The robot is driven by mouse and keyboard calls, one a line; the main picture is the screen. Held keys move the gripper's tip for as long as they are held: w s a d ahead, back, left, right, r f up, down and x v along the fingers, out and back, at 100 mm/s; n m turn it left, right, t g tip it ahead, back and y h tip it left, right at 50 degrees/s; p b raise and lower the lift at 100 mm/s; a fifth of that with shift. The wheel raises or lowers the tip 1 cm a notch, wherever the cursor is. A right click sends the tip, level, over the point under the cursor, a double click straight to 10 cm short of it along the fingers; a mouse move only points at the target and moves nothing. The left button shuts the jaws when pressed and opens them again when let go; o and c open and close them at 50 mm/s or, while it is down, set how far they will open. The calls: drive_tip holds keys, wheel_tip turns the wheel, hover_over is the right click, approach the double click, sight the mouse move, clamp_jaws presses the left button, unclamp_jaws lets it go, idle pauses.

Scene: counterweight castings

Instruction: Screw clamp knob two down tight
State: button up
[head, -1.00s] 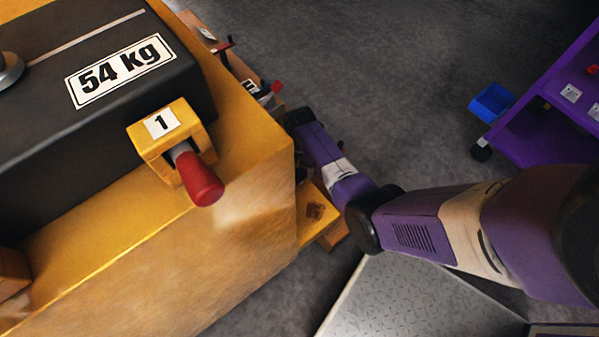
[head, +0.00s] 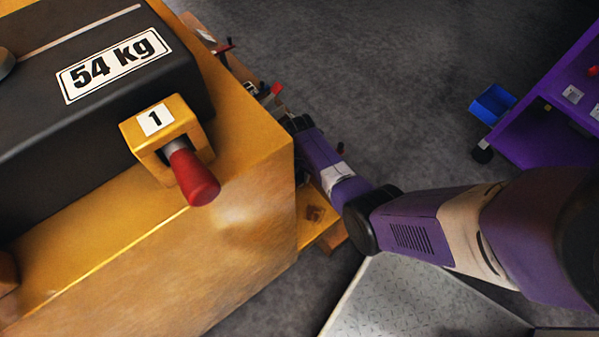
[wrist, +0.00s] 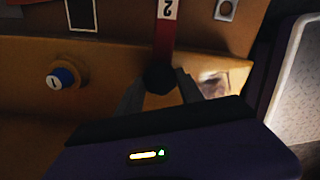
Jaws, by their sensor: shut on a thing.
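In the wrist view, a dark round knob (wrist: 158,79) sits at the lower end of a red strip (wrist: 165,38) whose label reads 2; I take it as clamp knob two. My gripper (wrist: 159,86) is shut on this knob, one grey finger on each side. How tight the knob is cannot be seen. A blue and white knob (wrist: 62,77) marked 1 stands to the left on a yellow round base, apart from my fingers. In the head view my gripper is hidden behind the yellow block.
In the head view, a dark 54 kg casting (head: 85,110) lies on the large yellow block (head: 225,235). A yellow bracket (head: 165,125) marked 1 has a red handle (head: 194,178) sticking out. A purple cart (head: 540,130) with a blue bin (head: 492,104) stands right. Grey floor lies between.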

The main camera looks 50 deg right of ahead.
drive_tip(key=m+p, duration=0.1)
drive_tip(key=m, duration=0.3)
drive_tip(key=shift+r+m, duration=0.1)
drive_tip(key=shift+m, duration=0.2)
drive_tip(key=m+p, duration=0.1)
drive_tip(key=m, duration=0.4)
drive_tip(key=shift+m, duration=0.3)
drive_tip(key=m, duration=0.5)
drive_tip(key=shift+w+p, duration=0.1)
drive_tip(key=shift+p, duration=0.25)
drive_tip(key=m, duration=0.5)
drive_tip(key=shift+w, duration=0.1)
drive_tip(key=shift+r, duration=0.1)
drive_tip(key=o, duration=1.3)
drive_tip(key=shift+o, duration=0.4)
